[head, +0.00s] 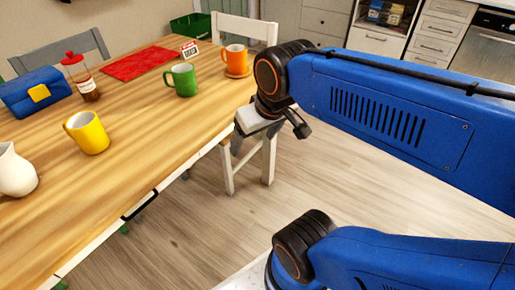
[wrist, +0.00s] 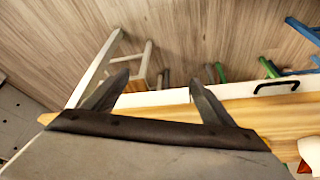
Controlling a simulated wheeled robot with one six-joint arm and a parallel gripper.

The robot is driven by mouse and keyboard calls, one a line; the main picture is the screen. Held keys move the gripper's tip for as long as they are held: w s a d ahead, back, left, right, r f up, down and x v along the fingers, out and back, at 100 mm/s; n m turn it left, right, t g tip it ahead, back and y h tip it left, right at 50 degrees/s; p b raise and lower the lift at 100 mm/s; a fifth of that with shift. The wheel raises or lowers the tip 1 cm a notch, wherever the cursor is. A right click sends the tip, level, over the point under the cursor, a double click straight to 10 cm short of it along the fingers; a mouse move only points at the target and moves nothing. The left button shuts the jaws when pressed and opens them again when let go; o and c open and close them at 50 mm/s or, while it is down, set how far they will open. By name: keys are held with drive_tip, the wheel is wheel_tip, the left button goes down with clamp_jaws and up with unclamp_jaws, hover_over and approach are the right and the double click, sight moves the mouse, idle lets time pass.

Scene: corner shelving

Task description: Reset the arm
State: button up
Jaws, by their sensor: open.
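My gripper (wrist: 157,75) is open in the wrist view, with its two dark fingers spread and nothing between them. It points down towards the floor beside the long edge of the wooden table (head: 130,140). In the head view my arm reaches in from the right, and its wrist end hangs just off the table's right edge, in front of a white chair. The fingers are mostly hidden there. In the wrist view the table edge (wrist: 240,108) passes behind the fingers.
The table holds a yellow mug (head: 87,133), green mug (head: 183,79), orange mug (head: 235,58), white jug (head: 15,171), red-capped bottle (head: 80,77), blue case (head: 36,92) and red mat (head: 139,63). A white chair (head: 229,171) stands close by. Floor (head: 340,170) is clear to the right.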

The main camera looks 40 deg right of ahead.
drive_tip(key=shift+s+a+f, duration=0.25)
drive_tip(key=shift+s+f, duration=0.65)
drive_tip(key=shift+s, duration=0.15)
idle(0.5)
